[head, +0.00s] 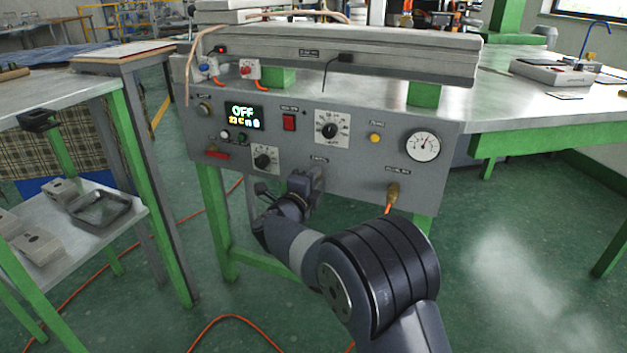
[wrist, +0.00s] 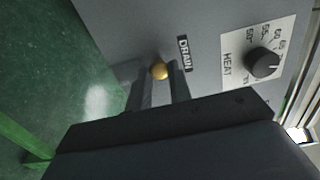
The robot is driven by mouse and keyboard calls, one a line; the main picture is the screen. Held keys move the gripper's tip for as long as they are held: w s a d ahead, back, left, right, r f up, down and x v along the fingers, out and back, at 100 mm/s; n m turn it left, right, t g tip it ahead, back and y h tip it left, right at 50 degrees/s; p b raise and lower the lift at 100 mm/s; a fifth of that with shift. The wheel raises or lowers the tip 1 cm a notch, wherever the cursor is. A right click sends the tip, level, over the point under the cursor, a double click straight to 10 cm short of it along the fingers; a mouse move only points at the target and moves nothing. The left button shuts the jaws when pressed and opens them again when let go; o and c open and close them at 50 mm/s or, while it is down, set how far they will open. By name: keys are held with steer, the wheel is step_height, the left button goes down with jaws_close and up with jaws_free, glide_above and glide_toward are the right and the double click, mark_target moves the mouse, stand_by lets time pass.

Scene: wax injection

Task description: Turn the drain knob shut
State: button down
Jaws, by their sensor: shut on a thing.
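The drain knob (wrist: 160,70) shows in the wrist view as a small round brass-coloured knob on the grey panel, beside the label DRAIN. My gripper (wrist: 162,82) is shut on it, with a finger on each side. In the head view my gripper (head: 316,178) reaches the lower middle of the grey control panel (head: 360,178). There the wrist and gripper hide the drain knob. I cannot tell from these views how far the knob is turned.
The heat dial (wrist: 262,63) is close to the gripper; it also shows in the head view (head: 265,160). A brass fitting (head: 393,192) with an orange hose sticks out at the right. A side table (head: 110,62) stands at the left.

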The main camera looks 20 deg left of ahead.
steer(key=c, duration=1.3)
jaws_free()
steer(key=s+p, duration=0.1)
steer(key=s, duration=0.2)
steer(key=s+p, duration=0.1)
steer(key=s, duration=0.3)
steer(key=s+p, duration=0.1)
steer(key=s, duration=0.2)
steer(key=shift+s+a, duration=0.3)
steer(key=shift+s, duration=0.1)
steer(key=w+b, duration=0.1)
steer(key=w, duration=0.2)
steer(key=w+b, duration=0.1)
steer(key=w, duration=0.6)
steer(key=shift+w+d+b, duration=0.3)
steer(key=shift+w+b, duration=0.1)
